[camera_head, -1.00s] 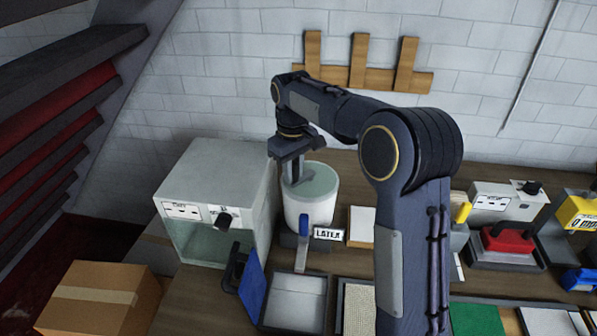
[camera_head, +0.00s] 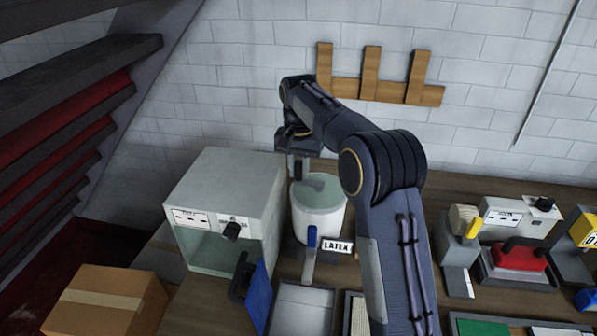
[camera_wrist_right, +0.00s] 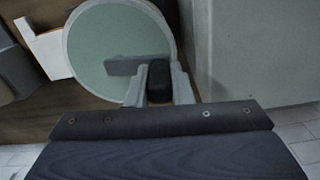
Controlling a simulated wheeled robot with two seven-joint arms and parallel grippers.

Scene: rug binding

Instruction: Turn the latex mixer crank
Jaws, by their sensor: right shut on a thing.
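The latex mixer (camera_head: 319,212) is a white round tub with a pale green top, standing behind a "LATEX" label (camera_head: 338,246). Its grey crank arm (camera_head: 313,184) lies across the top and also shows in the right wrist view (camera_wrist_right: 122,66). My right gripper (camera_head: 297,168) reaches down at the back left edge of the tub. In the right wrist view its fingers (camera_wrist_right: 158,88) are shut around the black crank knob (camera_wrist_right: 158,80). The knob's lower part is hidden. My left gripper is out of view.
A grey box-shaped machine (camera_head: 232,190) stands close left of the mixer. A cardboard box (camera_head: 105,300) is at lower left. Several tools, including a red-handled block (camera_head: 520,255), are at right.

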